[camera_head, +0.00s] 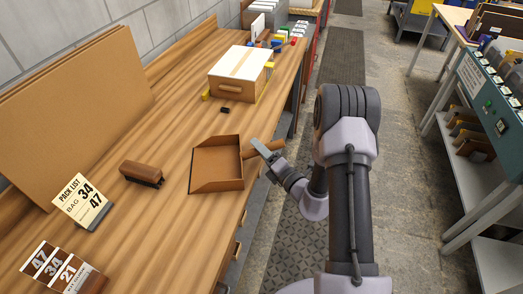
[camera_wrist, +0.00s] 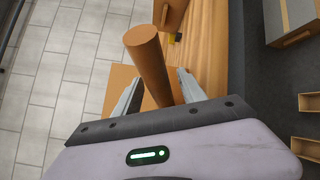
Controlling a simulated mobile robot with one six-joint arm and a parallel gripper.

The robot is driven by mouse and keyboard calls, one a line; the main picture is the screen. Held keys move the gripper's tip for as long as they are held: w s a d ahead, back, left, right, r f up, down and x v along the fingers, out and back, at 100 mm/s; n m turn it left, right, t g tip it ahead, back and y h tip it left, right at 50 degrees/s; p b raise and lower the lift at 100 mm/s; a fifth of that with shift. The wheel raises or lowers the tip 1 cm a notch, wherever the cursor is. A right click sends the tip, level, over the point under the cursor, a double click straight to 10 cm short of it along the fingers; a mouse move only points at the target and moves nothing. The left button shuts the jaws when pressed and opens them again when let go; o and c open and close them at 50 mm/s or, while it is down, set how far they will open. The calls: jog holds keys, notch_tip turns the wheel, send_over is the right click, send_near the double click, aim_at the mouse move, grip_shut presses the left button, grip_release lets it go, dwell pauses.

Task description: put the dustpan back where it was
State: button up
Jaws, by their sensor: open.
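The brown dustpan (camera_head: 217,166) lies on the wooden workbench, its open pan near the bench's front edge. Its round handle (camera_wrist: 148,58) points out towards the edge. My gripper (camera_head: 268,156) is at the handle's end, beside the bench edge. In the wrist view my gripper (camera_wrist: 158,95) has its two fingers apart, with the handle standing between them. The fingers look clear of the handle, though the exact gap is hard to tell. Part of the handle is hidden behind my gripper in the head view.
On the workbench (camera_head: 165,215) are a dark brush (camera_head: 142,174), a pack list card (camera_head: 82,201), number cards (camera_head: 62,268) and a white-topped wooden box (camera_head: 240,68). A small black item (camera_head: 225,111) lies behind the dustpan. Large brown boards (camera_head: 75,110) lean on the wall.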

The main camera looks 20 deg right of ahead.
jog(key=shift+r, duration=0.2)
jog(key=p+v, duration=0.1)
jog(key=v, duration=1)
jog(key=s+a+r+n+g+y, duration=0.4)
jog(key=a+r+n+g+y, duration=0.4)
jog(key=a+r+n, duration=0.5)
jog(key=s+a+r+n+g+h, duration=0.1)
jog(key=s+a+r+n+g, duration=0.2)
jog(key=s+a+n+g, duration=0.8)
jog(key=s+d+r+n+t+h, duration=0.1)
jog(key=s+d+n+t+h, duration=0.1)
jog(key=d+n+h, duration=0.3)
jog(key=s+d+r+n+t+h+b, duration=0.1)
jog(key=d+n+t+h, duration=0.4)
jog(key=n, duration=0.7)
jog(key=shift+s+r+n+t, duration=0.35)
jog(key=shift+s+r, duration=0.5)
jog(key=shift+s, duration=0.45)
